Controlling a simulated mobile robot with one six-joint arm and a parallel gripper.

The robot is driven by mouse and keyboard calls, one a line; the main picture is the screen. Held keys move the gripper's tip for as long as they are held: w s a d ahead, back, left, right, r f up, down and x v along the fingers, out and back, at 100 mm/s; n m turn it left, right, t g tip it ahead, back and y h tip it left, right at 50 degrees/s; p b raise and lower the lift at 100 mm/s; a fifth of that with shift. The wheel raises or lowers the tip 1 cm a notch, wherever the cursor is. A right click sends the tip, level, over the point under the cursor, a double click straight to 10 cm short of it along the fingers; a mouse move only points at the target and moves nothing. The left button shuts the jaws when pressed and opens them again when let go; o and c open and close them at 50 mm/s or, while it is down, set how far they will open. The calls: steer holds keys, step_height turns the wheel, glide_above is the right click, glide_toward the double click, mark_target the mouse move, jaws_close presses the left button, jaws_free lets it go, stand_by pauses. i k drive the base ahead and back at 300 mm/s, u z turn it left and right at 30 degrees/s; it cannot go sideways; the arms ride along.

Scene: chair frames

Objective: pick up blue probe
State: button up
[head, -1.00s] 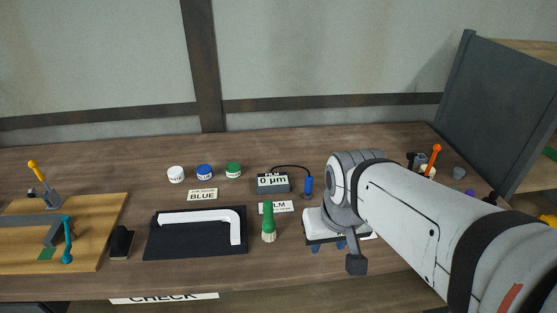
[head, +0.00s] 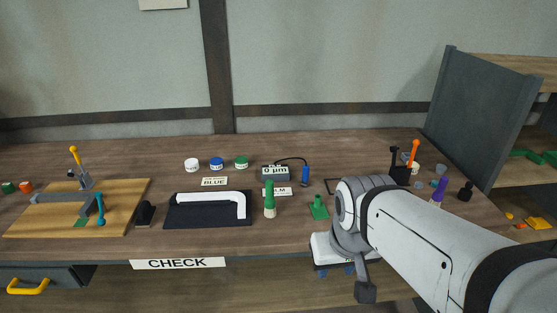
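The blue probe (head: 305,175) stands upright on the bench, right of the small grey gauge box (head: 275,174) reading "0 µm". A thin black cable arches from the box to the probe. My gripper (head: 335,271) is at the bench's front edge, below and right of the probe in the picture and well apart from it. Its white body shows under my wrist, with two blue fingertips spread apart and nothing seen between them. My arm hides part of the bench to the right.
A black tray with a white bent handle (head: 210,198) is left. A black holder (head: 401,174) with an orange-handled tool stands right. Lidded pots line the back.

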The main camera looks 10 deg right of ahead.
mark_target(305, 173)
steer(key=z, duration=0.15)
steer(key=i, duration=0.95)
steer(key=u, duration=0.05)
